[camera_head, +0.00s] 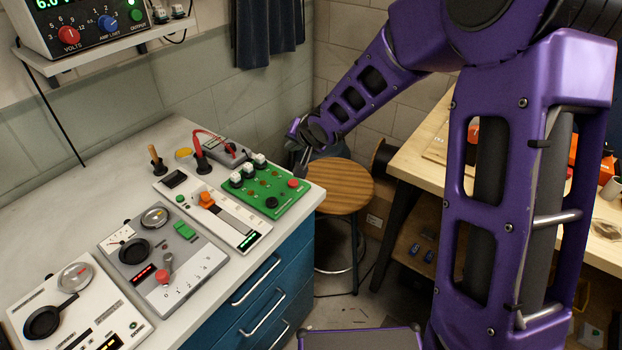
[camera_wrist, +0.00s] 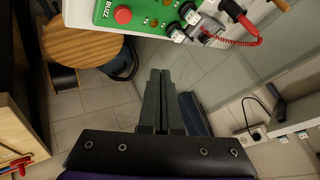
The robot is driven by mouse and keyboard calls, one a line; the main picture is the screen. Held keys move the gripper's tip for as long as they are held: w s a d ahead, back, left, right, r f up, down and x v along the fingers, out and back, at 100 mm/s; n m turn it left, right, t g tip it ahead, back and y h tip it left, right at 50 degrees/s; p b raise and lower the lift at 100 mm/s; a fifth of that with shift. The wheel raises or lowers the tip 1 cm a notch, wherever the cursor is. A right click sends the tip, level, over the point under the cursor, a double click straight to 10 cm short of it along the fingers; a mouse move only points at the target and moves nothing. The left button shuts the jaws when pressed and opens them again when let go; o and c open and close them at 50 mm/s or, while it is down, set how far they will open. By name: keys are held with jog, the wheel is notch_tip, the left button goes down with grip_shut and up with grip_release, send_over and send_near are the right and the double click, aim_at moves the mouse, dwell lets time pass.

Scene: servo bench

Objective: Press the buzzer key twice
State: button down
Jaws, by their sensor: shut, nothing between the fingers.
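In the wrist view the red button (camera_wrist: 122,15) sits beside the word BUZZ on the green board (camera_wrist: 150,36), which is cut off by the top edge. My gripper (camera_head: 301,171) is near the board's far right corner in the head view. In the wrist view my gripper (camera_wrist: 161,72) is shut and empty, its fingertips below the board in the picture and apart from the button. Its height above the board is hard to tell.
A slider panel (camera_head: 226,225), a dial panel (camera_head: 163,262) and another panel (camera_head: 75,310) lie left of the board. A round wooden stool (camera_head: 343,187) is beyond the bench's right edge, and a wooden table (camera_head: 425,150) is further right.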

aim_at(294, 185)
dwell(0.4)
notch_tip(294, 185, down, 9)
jog(key=b, duration=0.6)
jog(key=shift+r, duration=0.1)
dwell(1.9)
jog(key=shift+f+b, duration=0.35)
jog(key=shift+f, duration=0.1)
jog(key=shift+f+b, duration=0.35)
jog(key=shift+f, duration=0.1)
dwell(0.4)
dwell(0.4)
jog(key=shift+r+p, duration=0.9)
